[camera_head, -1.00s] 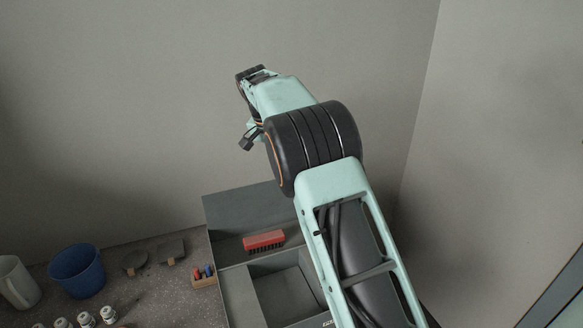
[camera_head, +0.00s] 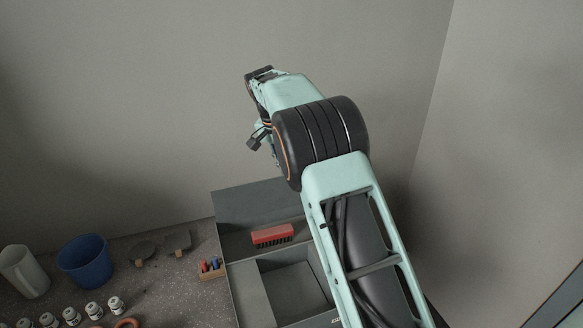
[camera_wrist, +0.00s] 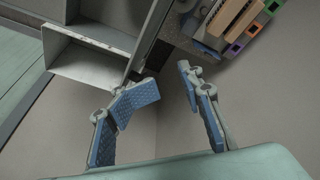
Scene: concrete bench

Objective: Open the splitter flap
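In the wrist view my gripper (camera_wrist: 170,80) has its two blue-padded fingers apart, with nothing between them. Beyond the left finger is a grey open-fronted housing (camera_wrist: 92,66) with pale edges and a divider. I cannot tell for sure whether this is the splitter, and I cannot pick out its flap. In the head view my arm reaches up and away over a dark grey compartmented box (camera_head: 240,295), hiding its right side. The fingertips cannot be made out clearly there.
A red brush (camera_head: 272,234) lies in the grey box. To its left are a blue bucket (camera_head: 85,262), a pale jug (camera_head: 23,271), several small jars (camera_head: 94,309) and a small block with coloured pieces (camera_head: 211,268). Coloured bins (camera_wrist: 237,28) show in the wrist view. Walls stand close behind.

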